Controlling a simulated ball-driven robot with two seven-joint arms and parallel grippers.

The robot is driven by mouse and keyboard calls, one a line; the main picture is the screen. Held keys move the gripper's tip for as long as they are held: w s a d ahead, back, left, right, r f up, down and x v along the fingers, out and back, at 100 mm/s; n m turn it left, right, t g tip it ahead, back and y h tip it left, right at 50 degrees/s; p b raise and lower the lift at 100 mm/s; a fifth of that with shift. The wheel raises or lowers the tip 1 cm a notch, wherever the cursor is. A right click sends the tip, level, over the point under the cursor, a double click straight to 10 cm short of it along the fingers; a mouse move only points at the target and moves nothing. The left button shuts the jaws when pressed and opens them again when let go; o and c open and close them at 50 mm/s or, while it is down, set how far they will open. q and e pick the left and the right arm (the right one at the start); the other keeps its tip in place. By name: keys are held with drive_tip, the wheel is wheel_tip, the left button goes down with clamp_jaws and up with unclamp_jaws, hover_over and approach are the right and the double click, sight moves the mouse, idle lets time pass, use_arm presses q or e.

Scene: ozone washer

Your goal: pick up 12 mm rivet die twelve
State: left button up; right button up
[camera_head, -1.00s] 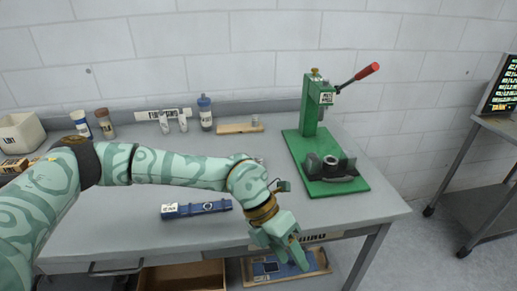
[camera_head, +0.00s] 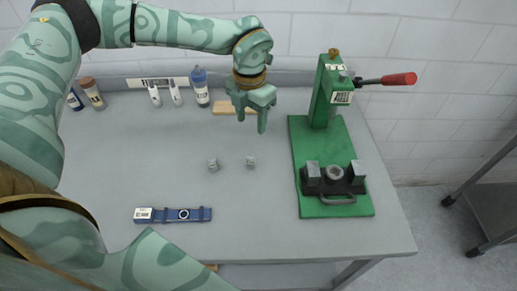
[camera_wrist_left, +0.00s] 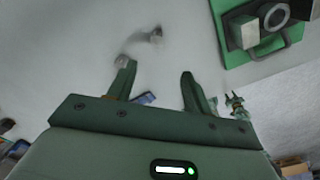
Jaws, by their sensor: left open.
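Two small grey metal cylinders, which look like rivet dies, stand on the grey table: a left one (camera_head: 213,164) and a right one (camera_head: 250,160). I cannot read a size on either, so I cannot tell which is the 12 mm die. My left gripper (camera_head: 251,120) is open and points down, above and behind the two dies in the head view. In the wrist view the open fingers (camera_wrist_left: 158,72) have nothing between their tips. One grey die (camera_wrist_left: 121,61) shows near the left fingertip, and another blurred grey shape (camera_wrist_left: 154,36) lies beyond. My right gripper is out of view.
A green press (camera_head: 308,150) with a red-tipped lever stands at the right of the table. A blue bar-shaped tool (camera_head: 172,215) lies at the front. The table's middle is mostly clear.

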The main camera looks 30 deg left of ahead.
use_arm(q)
drive_tip(key=b, duration=0.2)
approach(250, 156)
drive_tip(key=f, duration=0.5)
drive_tip(key=shift+s+d+f, duration=0.15)
drive_tip(key=shift+d+f, duration=0.05)
drive_tip(key=shift+d, duration=0.15)
drive_tip(key=f, duration=0.5)
drive_tip(key=shift+a+b, duration=0.3)
drive_tip(key=shift+b, duration=0.05)
clamp_jaws()
